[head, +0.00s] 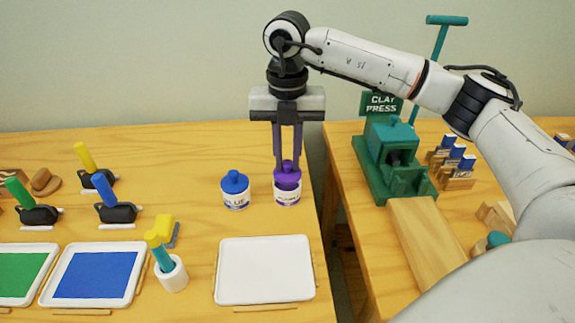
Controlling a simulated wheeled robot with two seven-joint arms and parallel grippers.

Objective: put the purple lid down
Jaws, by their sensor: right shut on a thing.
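The purple lid (288,174) is at the top of the purple paint jar (288,194), near the right end of the left table. My right gripper (288,168) reaches down from above and is shut on the lid. The lid appears to sit on or just at the jar's mouth; I cannot tell whether there is a gap. The jar stands upright with a white label. My left gripper is not in view.
A blue-lidded jar (236,190) stands close on the left. A white tray (264,270) lies in front, with a white cup (171,274) beside it. Blue (95,275) and green (22,274) trays lie further left. A green clay press (392,160) stands on the right table, across a gap.

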